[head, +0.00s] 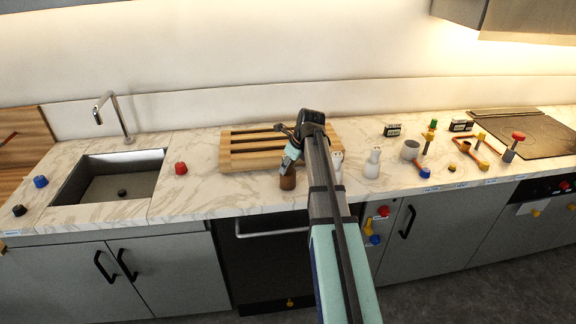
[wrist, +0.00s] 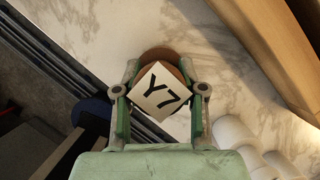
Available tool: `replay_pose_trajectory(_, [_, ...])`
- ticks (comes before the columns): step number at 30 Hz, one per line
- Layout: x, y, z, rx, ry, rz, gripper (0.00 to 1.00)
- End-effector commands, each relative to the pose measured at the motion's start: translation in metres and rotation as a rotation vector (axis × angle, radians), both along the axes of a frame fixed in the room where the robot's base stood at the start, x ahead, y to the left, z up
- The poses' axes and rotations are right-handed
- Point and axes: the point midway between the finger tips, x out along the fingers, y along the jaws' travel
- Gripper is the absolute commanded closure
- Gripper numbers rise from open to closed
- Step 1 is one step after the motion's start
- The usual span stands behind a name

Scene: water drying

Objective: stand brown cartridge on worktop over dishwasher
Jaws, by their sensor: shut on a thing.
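The brown cartridge (head: 288,182) is upright at the front part of the marble worktop (head: 240,198), above the dark dishwasher (head: 262,262) with its pale bar handle. My gripper (head: 290,163) points down over the cartridge and is shut on it. In the wrist view, the fingers of my gripper (wrist: 160,96) stand on both sides of a white label reading Y7. The cartridge's brown rim (wrist: 160,54) shows behind that label. Whether its base touches the worktop I cannot tell.
A slatted wooden rack (head: 250,158) lies just behind the cartridge. White bottles (head: 372,165) stand to its right. A red knob (head: 181,168) and the sink (head: 118,180) are at left. Several coloured parts and a cooktop (head: 525,135) are at right. Worktop left of the cartridge is clear.

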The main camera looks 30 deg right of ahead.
Motion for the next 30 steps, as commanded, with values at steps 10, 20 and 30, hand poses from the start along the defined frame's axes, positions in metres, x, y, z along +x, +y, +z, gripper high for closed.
replay_pose_trajectory(10, [0.0,0.0,-0.003,0.0,0.0,0.0,0.34])
replay_pose_trajectory(20, [-0.001,0.0,0.002,0.0,0.0,0.0,0.34])
replay_pose_trajectory(30, [-0.017,-0.01,0.046,-0.001,-0.003,-0.002,0.34])
